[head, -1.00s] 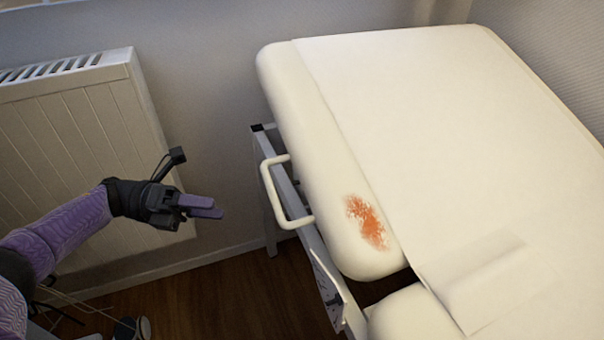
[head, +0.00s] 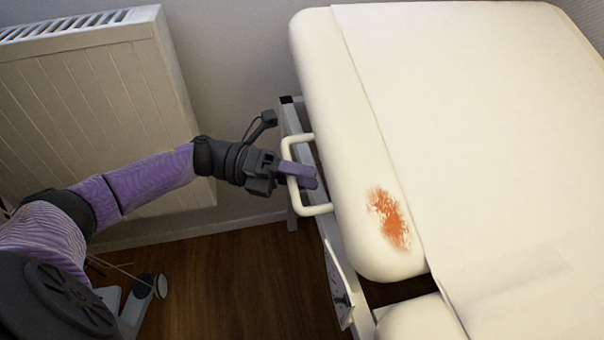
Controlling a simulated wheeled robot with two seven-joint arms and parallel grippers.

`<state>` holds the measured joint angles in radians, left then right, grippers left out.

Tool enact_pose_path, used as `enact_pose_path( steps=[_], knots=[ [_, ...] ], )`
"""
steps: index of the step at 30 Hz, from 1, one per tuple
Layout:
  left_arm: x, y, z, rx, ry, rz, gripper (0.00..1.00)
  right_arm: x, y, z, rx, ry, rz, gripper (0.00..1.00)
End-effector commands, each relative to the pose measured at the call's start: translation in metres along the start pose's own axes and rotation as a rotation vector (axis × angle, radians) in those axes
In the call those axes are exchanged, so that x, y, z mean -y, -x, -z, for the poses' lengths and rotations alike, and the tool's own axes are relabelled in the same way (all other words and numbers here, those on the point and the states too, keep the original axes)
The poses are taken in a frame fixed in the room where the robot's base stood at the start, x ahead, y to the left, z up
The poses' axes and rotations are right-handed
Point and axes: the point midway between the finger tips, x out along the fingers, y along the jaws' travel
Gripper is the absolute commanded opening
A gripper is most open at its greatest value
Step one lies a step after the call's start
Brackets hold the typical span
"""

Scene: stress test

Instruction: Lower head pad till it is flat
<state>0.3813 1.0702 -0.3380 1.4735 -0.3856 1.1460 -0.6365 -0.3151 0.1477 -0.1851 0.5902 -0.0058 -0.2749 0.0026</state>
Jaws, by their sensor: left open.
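The cream head pad (head: 335,110) of the couch fills the right side, covered by a white paper sheet (head: 470,120). Its left edge bears an orange-red stain (head: 390,218). A white loop handle (head: 318,210) sticks out on the left side of the pad. My left gripper (head: 300,174) is at this handle, with its purple fingers overlapping the handle's outer bar. The fingers are open; whether they touch the bar I cannot tell. My right gripper is out of view.
A white radiator (head: 90,110) stands at the wall on the left. The couch's grey metal frame (head: 335,265) runs below the pad. Another cream pad section (head: 420,318) lies nearer, past a gap.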

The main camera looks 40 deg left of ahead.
Motion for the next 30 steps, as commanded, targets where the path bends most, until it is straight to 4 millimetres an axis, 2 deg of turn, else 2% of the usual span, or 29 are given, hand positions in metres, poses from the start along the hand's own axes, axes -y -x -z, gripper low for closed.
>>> enact_pose_path(
  steps=[3,4,9,11,12,30],
  knots=[
    [0.0001,0.0002,-0.0001,0.000,0.000,0.000,0.55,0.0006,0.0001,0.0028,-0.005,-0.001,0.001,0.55],
    [0.0001,0.0002,-0.0001,0.000,0.000,0.000,0.51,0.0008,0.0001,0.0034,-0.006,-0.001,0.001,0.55],
    [0.0000,0.0004,0.0000,0.000,0.000,0.000,0.15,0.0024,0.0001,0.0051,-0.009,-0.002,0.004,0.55],
    [0.0000,0.0004,0.0000,0.000,0.000,0.000,0.03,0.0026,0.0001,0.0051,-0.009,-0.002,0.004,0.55],
    [-0.0001,0.0004,0.0000,0.000,0.000,0.000,0.00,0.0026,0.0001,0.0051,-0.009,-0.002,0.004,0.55],
    [-0.0003,0.0006,0.0000,0.000,0.001,-0.001,0.00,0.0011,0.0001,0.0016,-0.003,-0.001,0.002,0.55]
  ],
)
